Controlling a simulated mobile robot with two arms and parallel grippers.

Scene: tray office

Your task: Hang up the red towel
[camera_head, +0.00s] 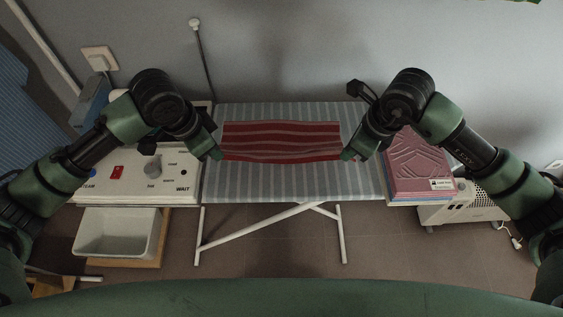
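The red towel (281,136) has dark and pale stripes. It lies spread out on the grey striped ironing board (290,186), its stripes slightly wavy and its near edge bowed. My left gripper (217,154) is at the towel's near left corner. My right gripper (347,154) is at its near right corner. Both fingertips meet or nearly meet the cloth. The fingers are too small and dark to show whether they are closed on it. No hanging place for the towel is clearly visible.
A white control panel (135,190) stands left of the board, with a white basin (117,232) below. A thin pole (203,60) rises behind the board. The wall is close behind.

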